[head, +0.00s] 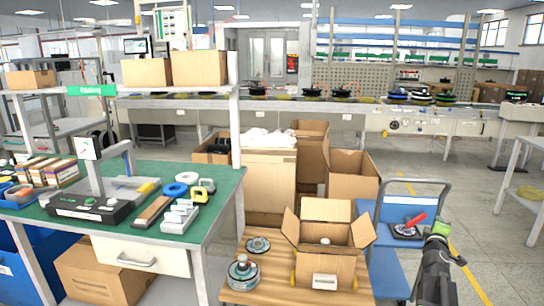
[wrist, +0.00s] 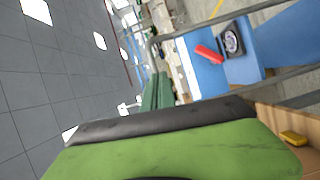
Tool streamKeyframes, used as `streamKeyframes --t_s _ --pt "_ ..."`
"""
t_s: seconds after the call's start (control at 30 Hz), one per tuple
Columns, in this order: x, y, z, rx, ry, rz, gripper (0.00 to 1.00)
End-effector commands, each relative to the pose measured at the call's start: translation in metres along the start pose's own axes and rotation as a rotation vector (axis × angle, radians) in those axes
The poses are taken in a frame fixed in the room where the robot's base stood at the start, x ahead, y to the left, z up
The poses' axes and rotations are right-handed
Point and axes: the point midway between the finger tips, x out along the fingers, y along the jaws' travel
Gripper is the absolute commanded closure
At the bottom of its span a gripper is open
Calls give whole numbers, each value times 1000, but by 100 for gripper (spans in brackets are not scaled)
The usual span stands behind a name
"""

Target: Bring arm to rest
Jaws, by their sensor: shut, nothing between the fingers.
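My gripper (head: 440,229), green-tipped on my dark arm, is at the lower right in the head view. It is raised in front of a blue cart (head: 389,272), is shut and holds nothing. In the wrist view, the green and black part of my gripper (wrist: 180,148) fills the bottom of the picture, and its fingertips cannot be told apart.
A red object (head: 416,219) and a black device (head: 406,232) lie on the blue cart. An open cardboard box (head: 325,262) stands on a wooden surface to its left. A green-topped bench (head: 130,212) is farther left. Grey floor shows at right.

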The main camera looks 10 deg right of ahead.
Motion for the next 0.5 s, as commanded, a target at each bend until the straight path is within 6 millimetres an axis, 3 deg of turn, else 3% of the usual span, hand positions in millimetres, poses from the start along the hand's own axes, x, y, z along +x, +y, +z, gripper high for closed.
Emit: streamKeyframes --t_s 0.17,0.27,0.37,0.5 --pt "-27 -45 -37 239 -122 -148 100" --pt "-52 -82 -63 378 -204 -272 100" --pt "-92 -128 -98 510 -295 -436 100" --pt "-174 -194 -155 649 -439 -720 100"
